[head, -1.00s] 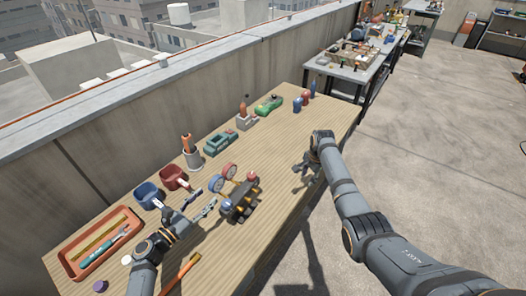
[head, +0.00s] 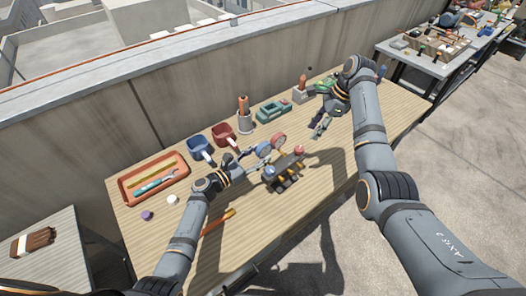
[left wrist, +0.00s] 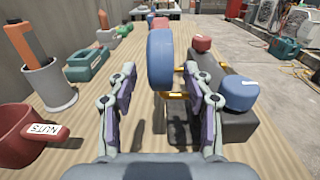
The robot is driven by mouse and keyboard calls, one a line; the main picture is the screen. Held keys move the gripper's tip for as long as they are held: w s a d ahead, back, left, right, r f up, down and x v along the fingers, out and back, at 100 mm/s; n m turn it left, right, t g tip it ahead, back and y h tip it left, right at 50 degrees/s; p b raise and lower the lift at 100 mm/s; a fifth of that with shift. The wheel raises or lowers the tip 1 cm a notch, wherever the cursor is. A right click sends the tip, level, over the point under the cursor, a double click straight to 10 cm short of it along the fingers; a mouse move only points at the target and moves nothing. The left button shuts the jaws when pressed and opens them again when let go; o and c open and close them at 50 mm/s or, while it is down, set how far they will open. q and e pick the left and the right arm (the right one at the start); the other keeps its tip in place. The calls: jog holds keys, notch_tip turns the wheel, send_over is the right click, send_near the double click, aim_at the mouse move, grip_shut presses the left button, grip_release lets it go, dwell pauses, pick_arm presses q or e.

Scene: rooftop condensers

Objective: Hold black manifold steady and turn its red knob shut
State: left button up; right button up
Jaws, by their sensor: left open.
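The black manifold (head: 284,174) lies on the wooden workbench, with a red knob (head: 299,149) at its far end and a blue knob (head: 269,171) at its near end. A blue gauge (head: 263,149) and a red gauge (head: 279,140) stand along its left side. My left gripper (head: 243,157) is open just left of the manifold. In the left wrist view, the blue gauge (left wrist: 160,58) shows between its fingers, and the manifold (left wrist: 226,122) is right of them. My right gripper (head: 320,128) hangs above the bench beyond the red knob, apart from it; its opening is unclear.
An orange tray (head: 124,191) with tools is at the bench's left end. Blue (head: 198,147) and red (head: 226,136) bins, a tool cup (head: 245,122) and a green-grey item (head: 273,111) line the back. An orange-handled tool (head: 218,222) lies in front. Bench right of the manifold is clear.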

aim_at(271, 147)
pick_arm(q)
jog(key=x, duration=0.6)
jog(key=shift+f, duration=0.1)
grip_shut()
